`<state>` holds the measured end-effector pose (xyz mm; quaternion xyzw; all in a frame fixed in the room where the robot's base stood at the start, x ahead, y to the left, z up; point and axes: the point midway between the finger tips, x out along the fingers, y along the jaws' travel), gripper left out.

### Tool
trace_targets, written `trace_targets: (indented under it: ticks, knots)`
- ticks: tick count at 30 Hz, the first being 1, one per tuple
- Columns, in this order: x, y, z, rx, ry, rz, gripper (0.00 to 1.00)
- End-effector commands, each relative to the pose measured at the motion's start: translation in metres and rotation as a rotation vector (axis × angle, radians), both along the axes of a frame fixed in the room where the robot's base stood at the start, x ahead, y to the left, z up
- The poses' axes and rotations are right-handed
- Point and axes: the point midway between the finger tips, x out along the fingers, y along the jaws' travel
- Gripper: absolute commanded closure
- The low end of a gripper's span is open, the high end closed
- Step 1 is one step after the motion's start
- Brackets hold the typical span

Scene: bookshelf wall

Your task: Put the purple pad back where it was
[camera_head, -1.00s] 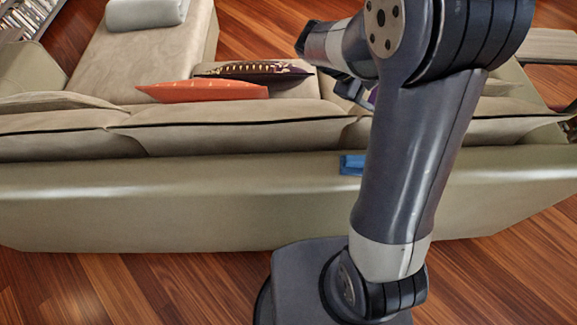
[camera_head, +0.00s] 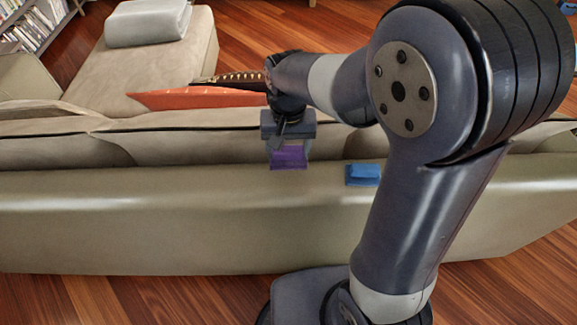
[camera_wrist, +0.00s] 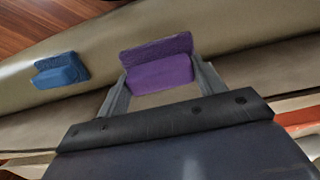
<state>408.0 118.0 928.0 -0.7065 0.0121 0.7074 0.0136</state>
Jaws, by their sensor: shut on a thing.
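The purple pad (camera_head: 289,158) is between the fingers of my gripper (camera_head: 290,150), over the top of the sofa's back. In the wrist view the purple pad (camera_wrist: 158,65) shows as a block with an upright back part, and the two fingers of my gripper (camera_wrist: 157,85) close on its sides. Whether the pad touches the sofa back or hangs just above it, I cannot tell.
A blue pad (camera_head: 363,174) sits on the sofa back (camera_head: 150,205) to the right of the purple pad; it also shows in the wrist view (camera_wrist: 60,70). An orange cushion (camera_head: 190,98) and a dark patterned cushion (camera_head: 235,78) lie on the seat. The sofa back is clear to the left.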

Motion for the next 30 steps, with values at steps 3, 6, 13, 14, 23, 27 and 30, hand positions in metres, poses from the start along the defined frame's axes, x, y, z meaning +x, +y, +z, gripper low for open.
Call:
trace_targets:
  ticks: [3,6,13,14,23,27,30]
  knots:
    - [0.0,-0.001,-0.017,-0.001,0.002,0.0,0.53]
    - [0.0,-0.001,-0.026,-0.002,0.002,0.001,0.53]
    - [0.0,-0.001,-0.056,-0.002,0.003,0.001,0.53]
    - [0.0,-0.001,-0.058,-0.002,0.001,0.001,0.53]
    - [0.0,-0.001,-0.06,-0.001,0.0,0.002,0.29]
    - [0.0,-0.001,-0.06,-0.001,0.0,0.002,0.18]
    - [0.0,-0.001,-0.06,-0.001,0.0,0.002,0.13]
